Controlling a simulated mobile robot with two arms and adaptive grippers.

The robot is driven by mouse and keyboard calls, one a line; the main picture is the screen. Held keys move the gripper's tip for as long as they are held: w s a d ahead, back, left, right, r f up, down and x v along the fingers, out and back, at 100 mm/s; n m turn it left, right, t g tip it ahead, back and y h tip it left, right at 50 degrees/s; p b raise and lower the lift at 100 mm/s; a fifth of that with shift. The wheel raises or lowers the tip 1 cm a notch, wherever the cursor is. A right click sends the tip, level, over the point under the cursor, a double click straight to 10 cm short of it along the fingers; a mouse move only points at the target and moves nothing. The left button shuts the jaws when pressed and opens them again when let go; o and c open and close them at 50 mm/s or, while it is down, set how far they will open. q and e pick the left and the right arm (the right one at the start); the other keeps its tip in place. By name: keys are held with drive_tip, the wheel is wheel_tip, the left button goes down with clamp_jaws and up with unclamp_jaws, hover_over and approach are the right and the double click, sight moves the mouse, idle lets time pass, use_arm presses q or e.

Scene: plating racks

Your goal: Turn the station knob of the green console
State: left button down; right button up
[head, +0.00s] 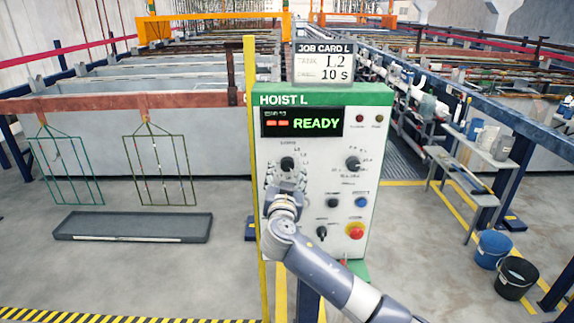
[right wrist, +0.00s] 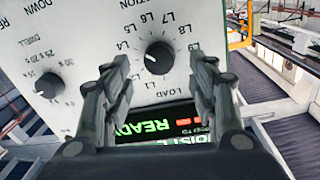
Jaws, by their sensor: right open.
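The green-topped console (head: 345,98) marked HOIST L stands upright in the middle of the head view. Its station knob (head: 287,163) is black and round, at the upper left of the panel. In the right wrist view, which is turned upside down, the knob (right wrist: 158,57) sits inside a ring of labels from LOAD through the L numbers. A small white mark shows on its left side there; which label it points at I cannot tell. My right gripper (head: 286,184) is open, its fingers (right wrist: 160,75) on either side of the knob, with gaps visible. My left gripper is out of view.
The dwell knob (head: 353,163), smaller knobs and a red button (head: 355,231) share the panel. The display (head: 302,122) reads READY. The job card (head: 323,64) shows L2 and 10 s. A yellow post (head: 251,150) stands close on the left. Buckets (head: 492,249) stand at right.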

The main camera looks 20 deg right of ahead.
sight(287, 166)
drive_tip(key=shift+p+x, duration=0.55)
drive_tip(key=shift+x, duration=1.45)
drive_tip(key=c, duration=1.1)
